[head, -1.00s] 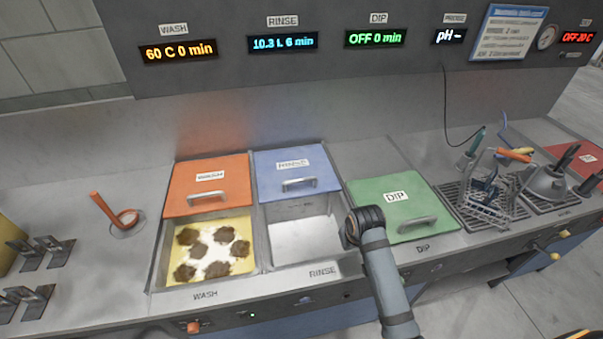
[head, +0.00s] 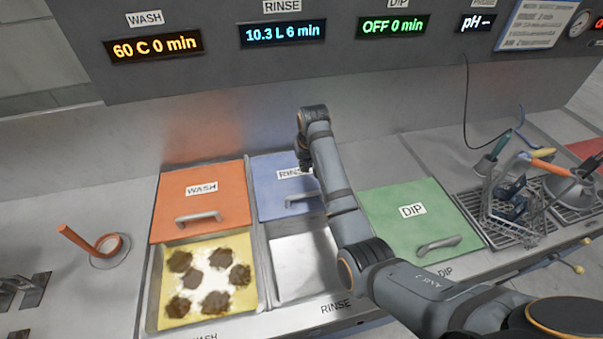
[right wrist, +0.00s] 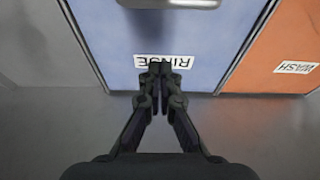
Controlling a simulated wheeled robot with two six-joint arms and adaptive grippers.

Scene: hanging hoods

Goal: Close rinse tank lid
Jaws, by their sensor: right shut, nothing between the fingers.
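The blue rinse lid (head: 268,188), with a RINSE label and a bar handle (head: 300,199), sits at the back of the rinse tank (head: 298,265). The front of the tank is uncovered. My right gripper (head: 305,165) is above the rear part of the lid, partly hidden by its own arm. In the right wrist view the shut, empty fingertips (right wrist: 160,70) are over the RINSE label, near the lid's back edge, with the handle (right wrist: 180,3) beyond. I cannot tell whether the fingertips touch the lid. My left gripper is out of view.
The orange wash lid (head: 200,200) is beside the blue one, and the wash basin in front holds several brown lumps (head: 215,303). The closed green dip lid (head: 405,222) is right. A wall panel with displays (head: 282,33) hangs above the back.

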